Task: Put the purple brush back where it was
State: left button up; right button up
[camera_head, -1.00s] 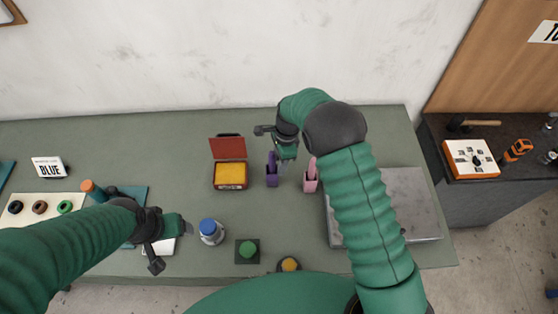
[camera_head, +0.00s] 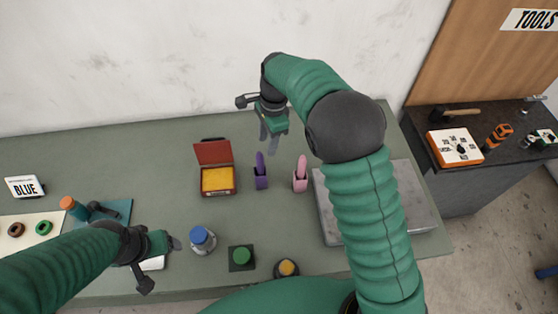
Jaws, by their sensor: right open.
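The purple brush (camera_head: 260,162) stands upright in a dark purple holder (camera_head: 261,182) on the green table. My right gripper (camera_head: 271,139) is above and behind the holder, with its fingers apart and empty, clear of the brush. A pink brush (camera_head: 302,165) stands in a pink holder (camera_head: 300,184) just to the right. My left gripper (camera_head: 159,262) is low at the front left, near a white item; whether its jaws are open or shut is not clear.
An open red box with a yellow pad (camera_head: 217,179) stands left of the purple holder. A blue-capped bottle (camera_head: 202,240), a green button (camera_head: 241,257) and a yellow button (camera_head: 287,268) are in front. A grey metal plate (camera_head: 402,205) lies right, partly behind my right arm.

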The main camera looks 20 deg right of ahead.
jog(key=s+d+f+n+t, duration=0.1)
jog(key=s+d+n, duration=0.1)
jog(key=s+n, duration=0.6)
jog(key=s+d+f+n+t+h, duration=0.1)
jog(key=s+d+n, duration=0.2)
jog(key=s+n, duration=0.5)
jog(key=s, duration=0.5)
jog(key=shift+d+f+t+h, duration=0.2)
jog(key=shift+d+t+h, duration=0.1)
pick_arm(q)
jog(key=shift+a, duration=0.3)
pick_arm(e)
jog(key=shift+s+a+r, duration=0.1)
jog(key=shift+s+a, duration=0.05)
jog(key=shift+a, duration=0.2)
